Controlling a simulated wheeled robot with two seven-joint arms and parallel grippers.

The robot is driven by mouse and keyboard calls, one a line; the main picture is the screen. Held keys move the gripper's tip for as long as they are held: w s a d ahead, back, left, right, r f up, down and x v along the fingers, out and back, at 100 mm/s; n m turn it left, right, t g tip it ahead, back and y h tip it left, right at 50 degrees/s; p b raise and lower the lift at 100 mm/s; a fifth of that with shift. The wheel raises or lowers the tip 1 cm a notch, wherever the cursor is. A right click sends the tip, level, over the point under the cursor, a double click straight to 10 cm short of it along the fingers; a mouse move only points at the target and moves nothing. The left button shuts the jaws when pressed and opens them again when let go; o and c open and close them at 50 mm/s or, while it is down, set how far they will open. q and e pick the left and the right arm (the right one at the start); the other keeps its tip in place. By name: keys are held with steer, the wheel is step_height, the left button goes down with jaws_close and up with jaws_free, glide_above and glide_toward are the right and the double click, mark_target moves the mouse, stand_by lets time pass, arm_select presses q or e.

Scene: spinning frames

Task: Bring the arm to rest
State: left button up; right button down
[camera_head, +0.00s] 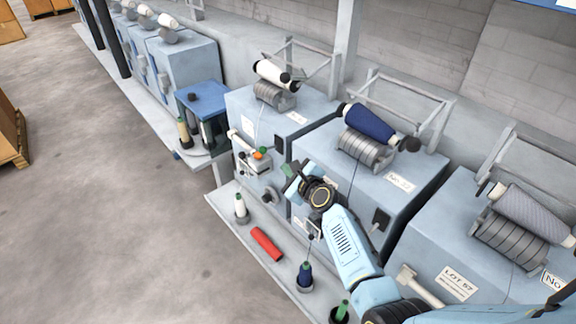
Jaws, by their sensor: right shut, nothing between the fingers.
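My right arm (345,245) reaches in from the lower right, a light blue and black arm bent up towards the middle of the picture. My right gripper (293,178) is at its end, in front of the middle blue machine (325,145). It appears shut and holds nothing that I can see; its fingertips are small and partly hidden by the wrist. An orange and green piece (260,153) on the machine to the left is a little apart from the gripper in the picture. My left gripper is not in view.
A low shelf (232,222) carries a white bobbin (240,208), a red tube (267,244) and a blue bobbin (305,276). A blue yarn spool (368,124) sits on top of the middle machine. A blue stand (203,98) is further left. Open floor (100,200) lies left.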

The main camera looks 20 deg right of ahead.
stand_by(0.3)
steer(key=s+a+f+n+g+h+b, duration=0.15)
steer(key=s+f+n+g, duration=0.4)
steer(key=s+f, duration=0.9)
steer(key=s+d+f+n+g+y+b, duration=0.1)
steer(key=s+f+n+g+b, duration=0.15)
steer(key=s+f+n, duration=1.2)
steer(key=s+d+f+n+g+b, duration=0.1)
steer(key=s+f+n+g, duration=0.1)
steer(key=s+f, duration=0.4)
steer(key=s+d+f+n+g+h+b, duration=0.1)
steer(key=s+f+n, duration=0.3)
steer(key=s, duration=0.9)
steer(key=s+d+f+n+g+h+b, duration=0.1)
steer(key=s+f+n+g+b, duration=0.1)
steer(key=s+f, duration=0.7)
steer(key=shift+s+f+n+g, duration=0.4)
steer(key=shift+s+n, duration=0.15)
steer(key=shift+n, duration=0.15)
